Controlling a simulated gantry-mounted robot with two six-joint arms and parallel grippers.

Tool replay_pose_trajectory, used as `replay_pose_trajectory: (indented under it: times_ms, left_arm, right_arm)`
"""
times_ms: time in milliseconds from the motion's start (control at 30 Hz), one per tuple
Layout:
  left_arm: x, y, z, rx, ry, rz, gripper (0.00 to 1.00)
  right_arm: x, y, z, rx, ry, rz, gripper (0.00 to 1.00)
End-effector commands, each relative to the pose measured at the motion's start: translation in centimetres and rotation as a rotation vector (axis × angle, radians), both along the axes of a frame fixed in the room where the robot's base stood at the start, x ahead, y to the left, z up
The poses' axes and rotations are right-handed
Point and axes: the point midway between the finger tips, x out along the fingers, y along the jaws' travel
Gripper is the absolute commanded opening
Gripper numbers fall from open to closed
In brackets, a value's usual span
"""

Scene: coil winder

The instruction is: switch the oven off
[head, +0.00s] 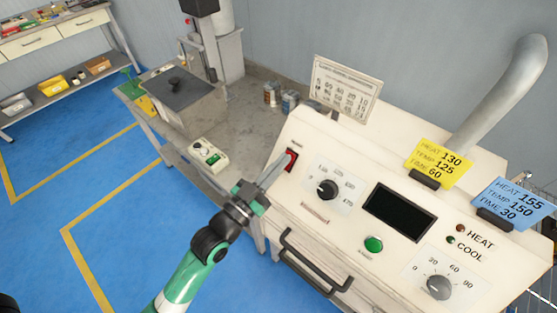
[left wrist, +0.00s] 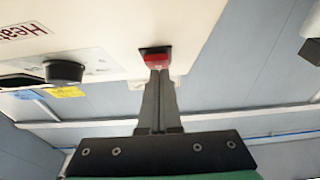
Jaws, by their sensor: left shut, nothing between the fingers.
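The oven (head: 300,130) is a cream cabinet with a sloping control panel on the right of the head view. Its red rocker switch (head: 290,159) sits at the panel's left end, and it also shows in the left wrist view (left wrist: 155,60). My left gripper (head: 280,168) is shut and empty, its fingertips at the switch. In the left wrist view the fingertips (left wrist: 158,74) overlap the switch's lower edge; I cannot tell whether they press it. The display (head: 398,213) is dark. The heat lamp (head: 460,228) and cool lamp (head: 450,239) look unlit. My right gripper is not in view.
The panel also has a temperature dial (head: 327,189), a green button (head: 373,244) and a timer dial (head: 438,287). Yellow (head: 440,160) and blue (head: 513,205) cards stand on top. A handle (head: 312,268) juts from the front. A workbench (head: 240,110) stands at the left.

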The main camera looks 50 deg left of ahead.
Motion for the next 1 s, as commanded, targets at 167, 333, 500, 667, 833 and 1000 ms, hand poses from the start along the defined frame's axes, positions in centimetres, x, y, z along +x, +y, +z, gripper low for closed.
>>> replay_pose_trajectory:
  times_ms: [167, 333, 500, 667, 833, 1000]
  left_arm:
    - [-0.1, 0.0, 0.0, 0.000, 0.000, -0.001, 0.00]
    - [-0.8, -0.5, 1.9, -0.001, 0.001, -0.008, 0.00]
    - [-3.3, -1.2, 2.7, -0.001, 0.004, -0.015, 0.00]
    - [-7.2, -1.7, 2.5, -0.002, 0.003, -0.015, 0.00]
    - [-10.2, -2.1, 2.4, -0.001, 0.002, -0.015, 0.00]
    - [-11.4, -2.3, 2.6, 0.000, 0.000, -0.014, 0.00]
  right_arm:
    - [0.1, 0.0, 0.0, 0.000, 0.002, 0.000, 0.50]
    - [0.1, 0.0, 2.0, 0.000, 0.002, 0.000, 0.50]
    - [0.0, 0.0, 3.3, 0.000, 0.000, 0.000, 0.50]
    - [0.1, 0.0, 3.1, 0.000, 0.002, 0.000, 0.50]
    - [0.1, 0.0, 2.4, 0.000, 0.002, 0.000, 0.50]
    - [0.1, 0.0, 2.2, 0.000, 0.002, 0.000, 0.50]
